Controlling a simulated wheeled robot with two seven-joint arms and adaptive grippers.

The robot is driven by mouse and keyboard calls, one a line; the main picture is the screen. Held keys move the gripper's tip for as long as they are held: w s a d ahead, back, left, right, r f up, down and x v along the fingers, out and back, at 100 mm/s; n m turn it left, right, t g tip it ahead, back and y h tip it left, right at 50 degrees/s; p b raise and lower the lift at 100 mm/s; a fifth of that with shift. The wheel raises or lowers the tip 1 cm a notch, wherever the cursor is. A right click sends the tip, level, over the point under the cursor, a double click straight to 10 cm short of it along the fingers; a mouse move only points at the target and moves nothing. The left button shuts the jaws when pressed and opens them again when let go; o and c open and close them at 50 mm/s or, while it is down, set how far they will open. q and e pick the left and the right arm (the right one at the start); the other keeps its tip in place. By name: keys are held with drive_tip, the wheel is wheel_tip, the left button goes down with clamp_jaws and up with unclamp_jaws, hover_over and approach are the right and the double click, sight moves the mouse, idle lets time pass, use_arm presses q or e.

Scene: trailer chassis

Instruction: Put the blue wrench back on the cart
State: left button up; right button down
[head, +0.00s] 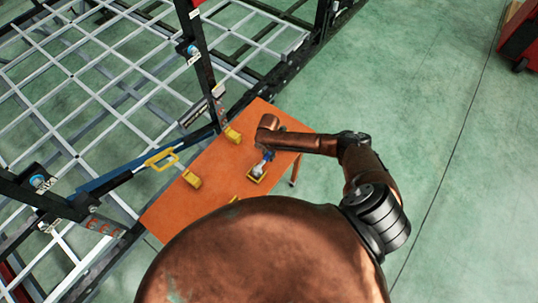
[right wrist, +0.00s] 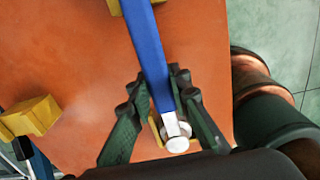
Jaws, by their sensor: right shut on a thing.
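The blue wrench has a blue handle (right wrist: 148,45) and a silver end (right wrist: 176,138) in the right wrist view. My right gripper (right wrist: 161,95) is shut on it, with dark green fingers on both sides. In the head view, the blue of the wrench (head: 268,156) shows beside my right gripper (head: 261,166), over the orange cart top (head: 215,160). A yellow holder (head: 257,177) shows under the silver end. I cannot tell whether the wrench touches the holder. My left gripper is not in view.
More yellow holders (head: 191,179) (head: 232,134) stand on the cart. A trailer chassis frame (head: 110,80) with dark posts lies left and behind. A blue bar with a yellow handle (head: 161,159) reaches to the cart's left edge.

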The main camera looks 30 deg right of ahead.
idle(0.3)
drive_tip(key=c, duration=1.7)
unclamp_jaws()
drive_tip(key=o, duration=0.5)
drive_tip(key=shift+c, duration=0.2)
drive_tip(key=shift+r, duration=0.1)
